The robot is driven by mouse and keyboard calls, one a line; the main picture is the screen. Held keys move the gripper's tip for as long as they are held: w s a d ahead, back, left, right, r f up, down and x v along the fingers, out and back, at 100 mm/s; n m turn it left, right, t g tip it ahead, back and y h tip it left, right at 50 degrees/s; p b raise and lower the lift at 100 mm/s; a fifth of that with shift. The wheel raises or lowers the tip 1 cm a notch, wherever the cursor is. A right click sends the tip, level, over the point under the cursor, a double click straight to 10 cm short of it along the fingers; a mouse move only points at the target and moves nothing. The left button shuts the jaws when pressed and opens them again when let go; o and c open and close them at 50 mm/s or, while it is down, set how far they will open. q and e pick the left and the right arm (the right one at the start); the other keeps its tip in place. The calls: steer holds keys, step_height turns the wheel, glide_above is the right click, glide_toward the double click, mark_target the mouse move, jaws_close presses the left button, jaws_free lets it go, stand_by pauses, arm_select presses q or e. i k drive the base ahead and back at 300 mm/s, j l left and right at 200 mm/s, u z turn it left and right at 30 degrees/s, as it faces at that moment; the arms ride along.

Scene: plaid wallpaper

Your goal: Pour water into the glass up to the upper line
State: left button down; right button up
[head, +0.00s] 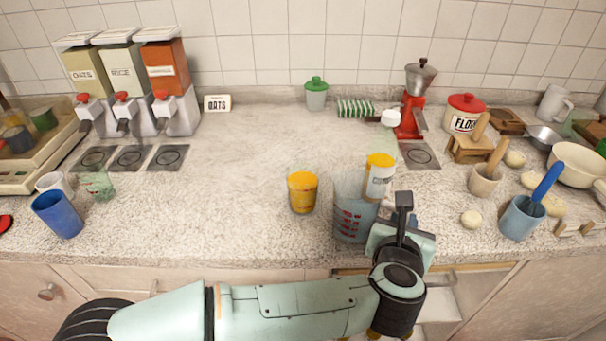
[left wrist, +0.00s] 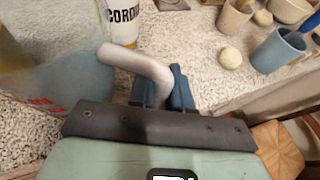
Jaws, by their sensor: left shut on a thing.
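A clear measuring jug (head: 352,218) with red markings stands upright near the counter's front edge. In the left wrist view its body (left wrist: 62,82) is at the left, and its pale curved handle (left wrist: 135,62) runs between my fingers. My left gripper (head: 398,228) is shut on this handle, at the jug's right side; the fingers also show in the left wrist view (left wrist: 162,92). I cannot tell the water level in the jug. A yellow-orange tumbler (head: 303,193) stands just left of the jug. A greenish see-through glass (head: 98,186) is at the far left. My right gripper is out of view.
A white container with a yellow lid (head: 379,178) stands close behind the jug. A blue mug (head: 521,217) and a mortar (head: 484,181) stand to the right. A blue cup (head: 58,214) and dispensers (head: 175,85) are left. The counter's left middle is clear.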

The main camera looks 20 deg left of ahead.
mark_target(302, 178)
steer(key=k+j, duration=0.1)
steer(key=k, duration=0.4)
steer(key=k+j, duration=0.1)
steer(key=k, duration=0.4)
